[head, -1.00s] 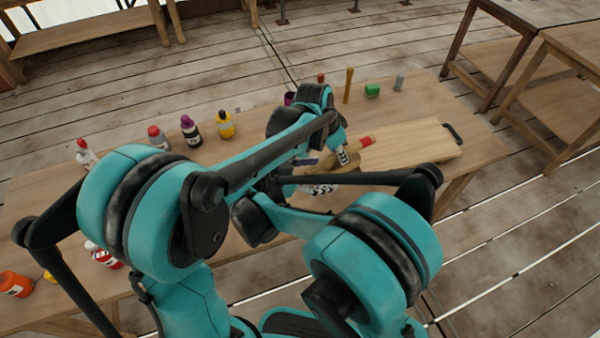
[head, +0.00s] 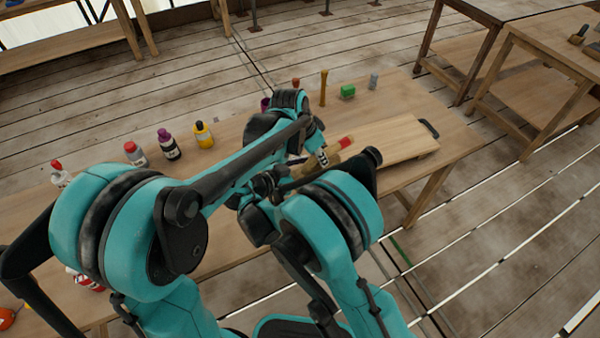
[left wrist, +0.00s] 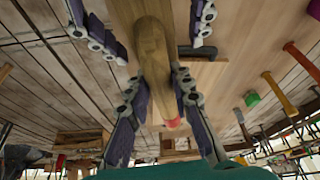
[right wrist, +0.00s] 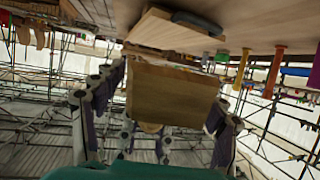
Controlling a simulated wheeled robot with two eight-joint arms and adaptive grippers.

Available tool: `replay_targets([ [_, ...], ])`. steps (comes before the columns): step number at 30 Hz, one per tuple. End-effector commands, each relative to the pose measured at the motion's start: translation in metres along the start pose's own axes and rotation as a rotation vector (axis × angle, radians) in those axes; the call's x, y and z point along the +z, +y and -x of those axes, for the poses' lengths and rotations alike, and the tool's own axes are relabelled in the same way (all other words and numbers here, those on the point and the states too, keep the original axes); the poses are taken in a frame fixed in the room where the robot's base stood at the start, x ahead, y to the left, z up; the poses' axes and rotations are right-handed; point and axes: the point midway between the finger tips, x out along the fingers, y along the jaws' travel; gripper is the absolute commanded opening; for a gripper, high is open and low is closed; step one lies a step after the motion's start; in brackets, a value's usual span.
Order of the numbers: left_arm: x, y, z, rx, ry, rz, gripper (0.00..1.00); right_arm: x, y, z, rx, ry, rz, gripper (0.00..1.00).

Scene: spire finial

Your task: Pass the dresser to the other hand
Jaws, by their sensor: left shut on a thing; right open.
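The dresser is a wooden tool (head: 318,160) with a red end, over the middle of the bench in the head view. In the left wrist view its rounded wooden length (left wrist: 153,50) runs down to the red end. My left gripper (left wrist: 156,82) is shut on it. My right gripper (right wrist: 165,92) is open, its fingers on either side of the dresser's broad wooden block (right wrist: 172,95); they also show at the top of the left wrist view. I cannot tell whether they touch it. My arms hide much of the grip in the head view.
A wooden board (head: 400,146) with a black handle lies on the bench right of the grippers. Several bottles, such as a yellow one (head: 203,135), stand at the left. A green block (head: 347,91) and an upright wooden handle (head: 323,88) are behind.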

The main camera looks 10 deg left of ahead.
Motion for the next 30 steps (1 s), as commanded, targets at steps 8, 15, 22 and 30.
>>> replay_targets([
  [8, -0.0001, 0.0000, 0.0002, 0.000, 0.000, 0.000, 0.00, 0.0000, 0.0004, -0.0093, 0.000, 0.000, 0.000, 0.72],
  [15, -0.0001, 0.0000, 0.0001, 0.000, 0.000, 0.000, 0.00, -0.0001, 0.0004, -0.0090, 0.001, 0.000, 0.000, 0.46],
  [22, 0.0001, 0.0004, 0.0001, 0.001, 0.000, 0.000, 0.32, -0.0005, 0.0000, -0.0089, 0.000, 0.001, 0.000, 0.09],
  [30, 0.0000, 0.0002, 0.0001, 0.001, 0.000, 0.000, 0.46, -0.0004, 0.0002, -0.0089, 0.000, 0.001, 0.000, 0.09],
])
